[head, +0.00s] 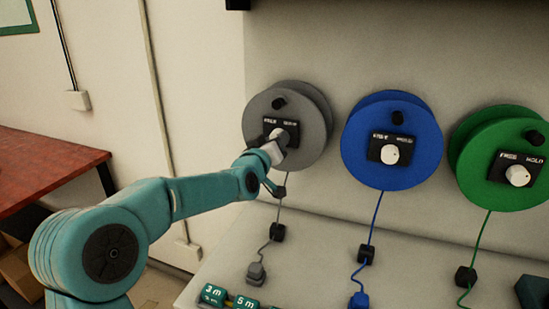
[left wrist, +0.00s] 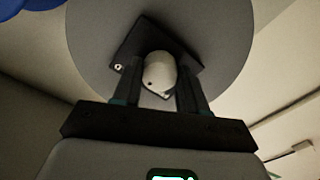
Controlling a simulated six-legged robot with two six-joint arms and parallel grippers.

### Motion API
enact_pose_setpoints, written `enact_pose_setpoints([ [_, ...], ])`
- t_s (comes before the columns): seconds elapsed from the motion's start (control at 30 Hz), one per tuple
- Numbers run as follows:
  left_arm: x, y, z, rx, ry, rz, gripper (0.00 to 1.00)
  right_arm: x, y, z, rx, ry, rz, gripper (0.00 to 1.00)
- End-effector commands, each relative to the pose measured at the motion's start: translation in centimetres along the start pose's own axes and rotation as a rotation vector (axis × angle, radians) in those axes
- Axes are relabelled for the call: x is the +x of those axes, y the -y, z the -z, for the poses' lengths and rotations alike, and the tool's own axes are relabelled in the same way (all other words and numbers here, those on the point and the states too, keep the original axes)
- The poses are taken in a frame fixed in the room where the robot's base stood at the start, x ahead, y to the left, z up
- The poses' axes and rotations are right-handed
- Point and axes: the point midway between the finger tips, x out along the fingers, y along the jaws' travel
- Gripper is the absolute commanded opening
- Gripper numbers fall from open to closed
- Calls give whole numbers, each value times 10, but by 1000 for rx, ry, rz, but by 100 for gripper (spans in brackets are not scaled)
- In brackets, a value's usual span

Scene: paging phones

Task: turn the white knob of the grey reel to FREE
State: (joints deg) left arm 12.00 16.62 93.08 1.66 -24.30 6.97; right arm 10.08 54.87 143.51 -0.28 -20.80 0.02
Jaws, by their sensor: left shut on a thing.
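The grey reel (head: 316,135) hangs on the back wall, left of two other reels. Its black plate (head: 291,128) has white lettering at both upper corners, too small to read surely. My left gripper (head: 277,141) is at the plate and hides most of the knob in the head view. In the left wrist view, the white knob (left wrist: 158,72) sits between the two dark fingers of my left gripper (left wrist: 158,88), in front of the black plate (left wrist: 190,58) and grey reel disc (left wrist: 228,45). The gripper is shut on the knob. My right gripper is not in view.
A blue reel (head: 365,165) and a green reel (head: 470,165) hang to the right, each with a white knob. Cords run down to plugs on the pale bench (head: 320,250). Green labelled blocks (head: 214,294) lie at its front. A red table (head: 40,165) stands left.

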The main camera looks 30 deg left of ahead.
Motion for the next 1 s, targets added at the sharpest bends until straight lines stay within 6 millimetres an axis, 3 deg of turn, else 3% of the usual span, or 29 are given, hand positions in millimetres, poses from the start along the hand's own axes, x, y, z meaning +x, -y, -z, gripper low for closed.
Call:
enact_pose_setpoints([
  [0.03, 0, 2, -5, -42, -6, -3, 12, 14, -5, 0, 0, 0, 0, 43],
  [0.4, 0, 1, -2, -394, -4, -2, 12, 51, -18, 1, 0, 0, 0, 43],
  [1.0, 0, -1, 2, -913, -4, -2, 12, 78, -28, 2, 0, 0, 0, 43],
])
